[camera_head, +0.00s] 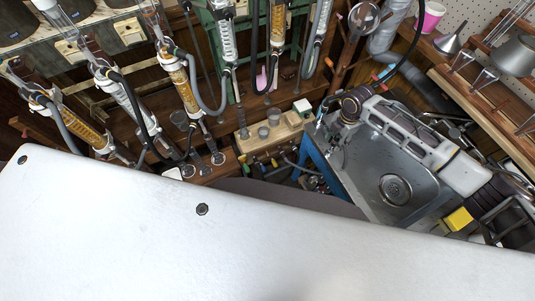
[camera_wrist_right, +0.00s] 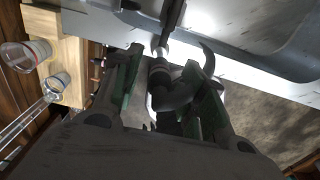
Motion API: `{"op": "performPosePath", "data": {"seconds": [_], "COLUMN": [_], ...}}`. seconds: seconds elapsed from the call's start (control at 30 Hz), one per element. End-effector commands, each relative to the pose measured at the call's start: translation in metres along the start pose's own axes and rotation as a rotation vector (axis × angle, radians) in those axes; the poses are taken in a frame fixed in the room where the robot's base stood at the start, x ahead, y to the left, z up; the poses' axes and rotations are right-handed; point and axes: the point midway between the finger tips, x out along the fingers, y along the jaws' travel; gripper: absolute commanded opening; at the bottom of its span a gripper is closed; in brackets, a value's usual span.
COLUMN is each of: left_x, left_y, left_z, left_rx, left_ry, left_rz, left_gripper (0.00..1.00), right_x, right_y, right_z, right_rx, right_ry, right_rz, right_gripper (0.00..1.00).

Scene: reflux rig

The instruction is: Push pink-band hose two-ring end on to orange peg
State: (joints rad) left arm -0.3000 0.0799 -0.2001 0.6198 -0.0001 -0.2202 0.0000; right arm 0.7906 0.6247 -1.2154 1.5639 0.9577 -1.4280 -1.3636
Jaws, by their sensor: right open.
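My right gripper (camera_head: 333,128) is over the left edge of the sink in the head view. In the right wrist view its two green-padded fingers (camera_wrist_right: 170,62) stand apart, open. A dark, bent hose end (camera_wrist_right: 172,95) with a pale ring near its tip lies between them. I cannot tell whether the fingers touch it. Its band colour is not clear, so I cannot say whether it is the pink-band hose. A black hose (camera_head: 417,45) hangs at upper right, with a small red mark near its lower end. I cannot pick out the orange peg. My left gripper is not in view.
The steel sink (camera_head: 400,205) lies below my right arm. A wooden block with small cups (camera_head: 265,130) stands left of it. Glass condensers with hoses (camera_head: 180,85) line the rack at upper left.

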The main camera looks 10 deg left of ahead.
Motion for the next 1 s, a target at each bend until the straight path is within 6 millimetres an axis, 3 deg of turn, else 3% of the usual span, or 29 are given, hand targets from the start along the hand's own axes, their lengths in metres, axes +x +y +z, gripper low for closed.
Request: {"op": "performPosePath", "data": {"seconds": [0.93,1.0], "left_x": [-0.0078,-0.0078], "left_y": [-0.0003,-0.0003], "left_z": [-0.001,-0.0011], "left_rx": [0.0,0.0], "left_ry": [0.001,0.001], "left_rz": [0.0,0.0], "left_gripper": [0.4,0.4], "right_x": [0.0002,0.0002], "right_y": [-0.0001,-0.0001], "right_z": [0.0,0.0], "right_rx": [0.0,0.0], "right_ry": [0.0,0.0], "right_rz": [0.0,0.0], "right_gripper": [0.42,0.36]}}
